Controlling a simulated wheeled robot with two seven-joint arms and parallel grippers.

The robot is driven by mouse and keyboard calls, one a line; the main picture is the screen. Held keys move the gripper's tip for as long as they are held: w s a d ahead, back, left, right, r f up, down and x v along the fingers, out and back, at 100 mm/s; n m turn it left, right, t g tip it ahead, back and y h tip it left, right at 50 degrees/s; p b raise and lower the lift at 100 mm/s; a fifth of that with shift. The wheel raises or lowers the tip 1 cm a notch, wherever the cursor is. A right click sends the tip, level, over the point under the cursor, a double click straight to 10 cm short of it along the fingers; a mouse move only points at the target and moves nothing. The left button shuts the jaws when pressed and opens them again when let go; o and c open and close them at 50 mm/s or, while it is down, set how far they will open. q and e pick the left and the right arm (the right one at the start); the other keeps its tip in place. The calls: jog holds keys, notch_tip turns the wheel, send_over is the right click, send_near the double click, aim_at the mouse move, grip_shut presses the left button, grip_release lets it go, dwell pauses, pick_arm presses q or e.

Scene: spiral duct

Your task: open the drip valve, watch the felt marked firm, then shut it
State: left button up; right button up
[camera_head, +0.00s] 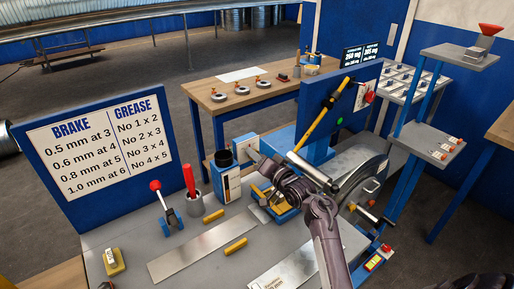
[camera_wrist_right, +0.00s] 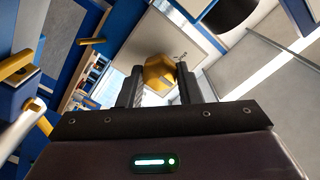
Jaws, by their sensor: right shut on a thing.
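My right gripper (camera_wrist_right: 158,88) is shut on a brass-yellow six-sided knob (camera_wrist_right: 158,73), which sits between its two dark fingers in the wrist view. This looks like the drip valve's knob, but no label on it can be read. I cannot make out a felt marked firm in either view. My left gripper is not in view.
A blue board (camera_head: 101,146) lists brake and grease numbers. A red-knobbed lever (camera_head: 168,208), a cup with a red handle (camera_head: 193,192) and a metal strip (camera_head: 202,250) are on the grey bench. A yellow-handled lever (camera_head: 322,115) rises behind my arm. A wooden table (camera_head: 215,91) stands behind.

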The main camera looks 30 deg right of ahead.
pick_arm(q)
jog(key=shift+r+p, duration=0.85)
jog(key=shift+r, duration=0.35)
pick_arm(e)
jog(key=shift+m, duration=1.1)
jog(key=o, duration=1)
jog(key=shift+c, duration=0.2)
jog(key=shift+s, duration=0.1)
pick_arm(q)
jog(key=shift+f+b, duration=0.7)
pick_arm(e)
jog(key=s+d, duration=0.1)
jog(key=s, duration=0.6)
jog(key=shift+s, duration=0.3)
jog(key=shift+d+f, duration=0.1)
